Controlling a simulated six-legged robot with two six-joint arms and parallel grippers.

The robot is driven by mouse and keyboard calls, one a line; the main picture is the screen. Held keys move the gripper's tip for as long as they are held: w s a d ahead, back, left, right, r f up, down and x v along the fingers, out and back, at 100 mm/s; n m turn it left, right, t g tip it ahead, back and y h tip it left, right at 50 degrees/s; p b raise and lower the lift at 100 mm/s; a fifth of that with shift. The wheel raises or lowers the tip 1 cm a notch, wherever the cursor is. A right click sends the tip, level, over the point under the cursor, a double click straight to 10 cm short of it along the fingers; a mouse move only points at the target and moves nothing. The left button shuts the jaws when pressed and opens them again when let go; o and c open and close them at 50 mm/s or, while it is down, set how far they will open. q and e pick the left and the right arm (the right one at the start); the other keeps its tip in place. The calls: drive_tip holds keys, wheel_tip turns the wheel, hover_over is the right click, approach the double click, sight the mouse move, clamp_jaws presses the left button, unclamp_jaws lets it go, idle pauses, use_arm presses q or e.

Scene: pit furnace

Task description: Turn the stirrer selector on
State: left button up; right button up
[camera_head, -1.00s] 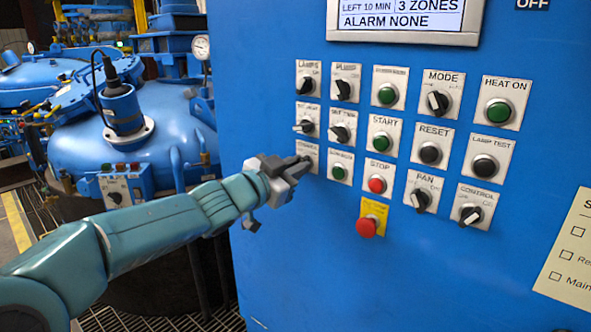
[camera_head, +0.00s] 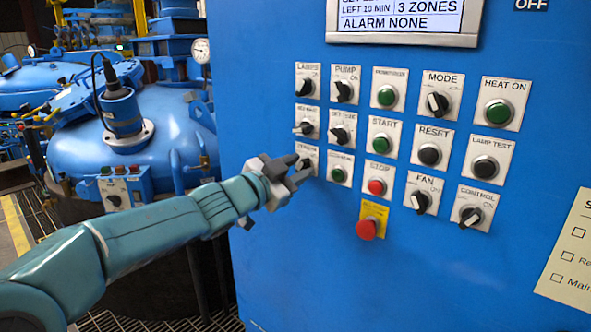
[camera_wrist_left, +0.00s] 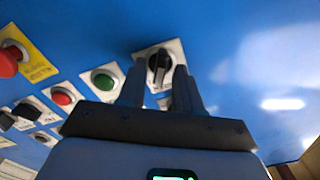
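The stirrer selector is a black knob on a pale plate at the lower left of the panel. In the head view its plate (camera_head: 311,153) shows only in part, with the knob largely hidden by my left gripper (camera_head: 299,170). In the left wrist view the knob (camera_wrist_left: 159,66) shows just beyond and between the two fingers of my left gripper (camera_wrist_left: 160,85). The fingers are apart, with a gap to the knob on both sides. I cannot tell which position the knob is at. My right gripper is not in view.
Close around are another selector (camera_head: 303,129) above, a green button (camera_head: 338,175) to the right, the red stop button (camera_head: 376,186) and a red emergency button (camera_head: 367,229) on yellow. Bare blue panel lies below and left of the selector. Blue furnace vessels (camera_head: 165,130) stand behind.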

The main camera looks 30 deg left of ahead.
use_arm(q)
drive_tip(key=shift+s, duration=0.1)
drive_tip(key=shift+s+a, duration=0.1)
drive_tip(key=shift+s, duration=0.3)
drive_tip(key=s+a, duration=0.1)
drive_tip(key=s, duration=1.4)
drive_tip(key=shift+s+p, duration=0.2)
drive_tip(key=shift+p, duration=0.15)
